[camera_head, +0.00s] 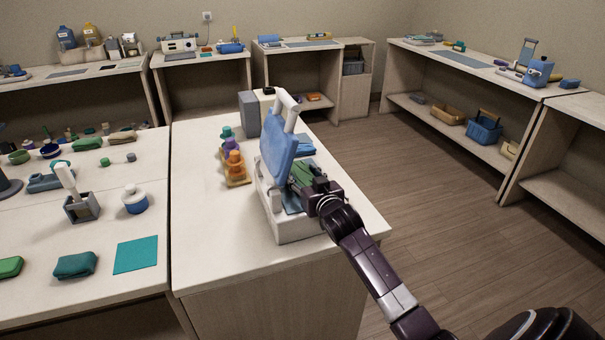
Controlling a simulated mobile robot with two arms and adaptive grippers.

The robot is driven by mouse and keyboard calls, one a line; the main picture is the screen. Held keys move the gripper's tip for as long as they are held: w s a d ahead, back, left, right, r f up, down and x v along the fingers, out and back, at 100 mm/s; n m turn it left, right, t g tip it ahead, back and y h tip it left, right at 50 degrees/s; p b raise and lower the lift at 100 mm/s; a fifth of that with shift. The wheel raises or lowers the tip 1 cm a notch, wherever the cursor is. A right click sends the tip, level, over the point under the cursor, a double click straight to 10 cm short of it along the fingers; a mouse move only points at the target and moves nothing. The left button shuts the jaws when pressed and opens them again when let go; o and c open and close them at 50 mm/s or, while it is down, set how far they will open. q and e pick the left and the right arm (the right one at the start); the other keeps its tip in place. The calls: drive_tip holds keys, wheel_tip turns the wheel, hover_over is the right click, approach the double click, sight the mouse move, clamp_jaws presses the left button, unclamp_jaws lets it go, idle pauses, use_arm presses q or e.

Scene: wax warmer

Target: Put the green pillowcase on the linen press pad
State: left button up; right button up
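The linen press (290,228) stands on the middle counter, with a white base, a white handle and a raised blue upper plate (278,150). A bit of its blue-grey lower pad (292,205) shows beneath the open plate. The green pillowcase (302,172) is at the pad, right beside the fingers of my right gripper (309,190). My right gripper reaches in over the pad from the right. Its fingertips are small and partly hidden, so I cannot tell whether they grip the cloth or whether the cloth rests on the pad. My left gripper is out of view.
An orange and purple bottle set (235,168) stands left of the press, and a grey box (249,113) behind it. The left table holds a teal cloth (136,254), a dark green bundle (75,265) and a blue-white jar (134,200). The counter's front left is clear.

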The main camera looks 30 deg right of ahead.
drive_tip(key=shift+o, duration=1.1)
drive_tip(key=shift+s, duration=0.1)
drive_tip(key=shift+s+a, duration=0.1)
drive_tip(key=shift+s, duration=0.2)
drive_tip(key=b+v, duration=0.1)
drive_tip(key=v, duration=1)
drive_tip(key=shift+s+r+b, duration=0.15)
drive_tip(key=shift+b, duration=0.15)
